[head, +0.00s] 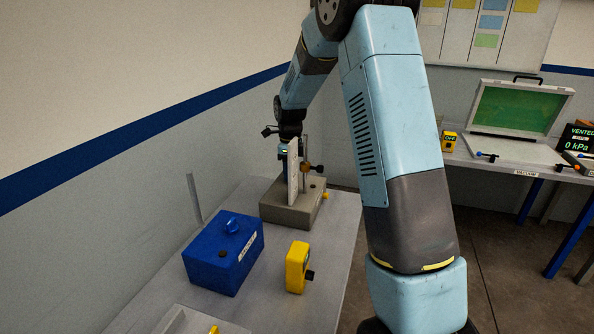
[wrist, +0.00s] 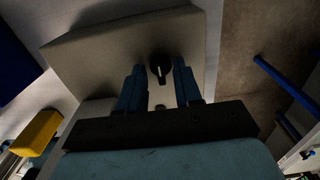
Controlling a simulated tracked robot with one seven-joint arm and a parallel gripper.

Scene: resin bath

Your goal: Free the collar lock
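A grey block-shaped stand (head: 283,213) sits at the far end of the bench. It bears a thin upright post with a brown knob-like part (head: 306,168), a pale upright plate (head: 293,172) and a yellow part at its right edge. I cannot tell which part is the collar lock. My gripper (wrist: 158,76) points at the stand, which also shows in the wrist view (wrist: 105,45). Its two fingers are apart, with a black knob (wrist: 160,65) with a light pointer mark seen in the gap beyond them. No contact with the knob shows. In the head view the fingers are largely hidden.
A blue box (head: 215,270) with a round blue knob stands nearer on the bench, beside a yellow box (head: 297,267) with a black knob. A pale tray (head: 180,322) lies at the front. A second bench at right holds an open green-lidded case (head: 515,110).

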